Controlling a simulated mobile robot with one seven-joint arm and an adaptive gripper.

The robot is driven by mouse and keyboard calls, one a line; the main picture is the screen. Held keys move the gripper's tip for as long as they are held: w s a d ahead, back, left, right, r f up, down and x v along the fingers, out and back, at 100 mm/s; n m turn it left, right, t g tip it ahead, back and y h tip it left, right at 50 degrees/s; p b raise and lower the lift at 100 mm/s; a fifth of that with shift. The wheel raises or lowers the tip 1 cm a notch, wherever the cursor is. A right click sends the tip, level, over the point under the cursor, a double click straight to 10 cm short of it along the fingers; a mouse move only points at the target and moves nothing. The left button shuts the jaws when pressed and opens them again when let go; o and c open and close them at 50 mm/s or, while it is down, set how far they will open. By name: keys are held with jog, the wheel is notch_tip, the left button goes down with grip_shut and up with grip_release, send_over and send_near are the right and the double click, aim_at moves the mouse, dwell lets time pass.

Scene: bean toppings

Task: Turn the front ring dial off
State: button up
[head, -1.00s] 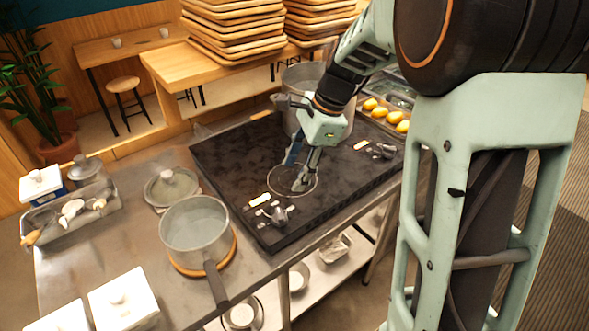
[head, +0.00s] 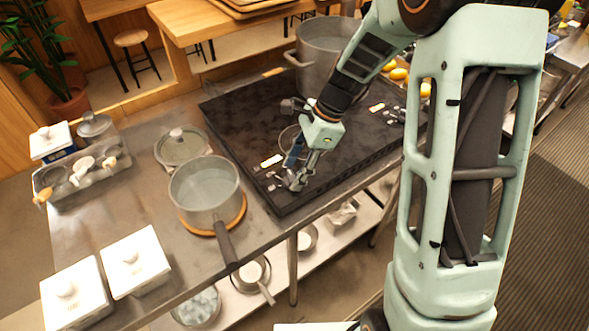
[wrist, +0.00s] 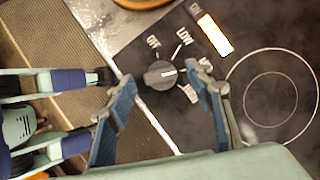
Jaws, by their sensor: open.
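The front ring dial (wrist: 158,75) is a dark round knob in the wrist view, its white pointer turned right, away from the OFF label (wrist: 152,41). A lit indicator (wrist: 215,35) glows beside it. My gripper (wrist: 160,78) is open, with one finger on each side of the knob; I cannot tell whether either touches it. The right finger partly covers the labels. In the head view my gripper (head: 297,181) is low at the cooktop's front edge and hides most of the dial. The front ring (wrist: 270,88) lies right of the dial.
The black cooktop (head: 240,115) carries a large pot (head: 325,62) at the back. A saucepan (head: 204,190) on a wooden trivet stands to its left, its handle toward the front edge.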

jog(key=shift+a+f, duration=0.1)
jog(key=shift+f, duration=0.1)
jog(key=c, duration=1.2)
jog(key=shift+o, duration=0.2)
